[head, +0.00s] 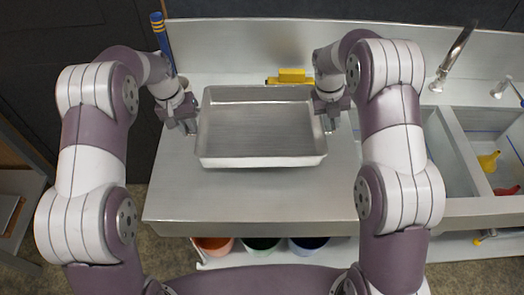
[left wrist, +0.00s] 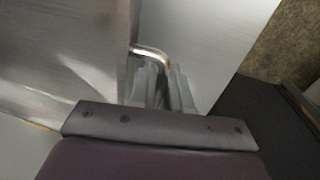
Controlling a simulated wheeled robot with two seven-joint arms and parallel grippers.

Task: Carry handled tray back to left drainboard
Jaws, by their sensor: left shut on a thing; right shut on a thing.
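The handled tray (head: 262,162) is a shallow, empty metal pan, over the steel left drainboard (head: 190,205). It looks roughly level. I cannot tell for sure whether it hangs just above the board or touches it. My left gripper (head: 187,122) is at the tray's left end, shut on its handle; the bent metal handle (left wrist: 150,53) shows between the fingers in the left wrist view, beside the tray wall (left wrist: 75,60). My right gripper (head: 328,112) is at the right end, shut on the tray; its handle there is mostly hidden by the fingers.
The sink basins (head: 455,165) are at the right, with a yellow item (head: 488,161) and a red item (head: 506,190) inside. A tap (head: 455,55) stands behind. A yellow object (head: 291,76) lies behind the tray. Buckets (head: 262,246) stand below. The drainboard's front is clear.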

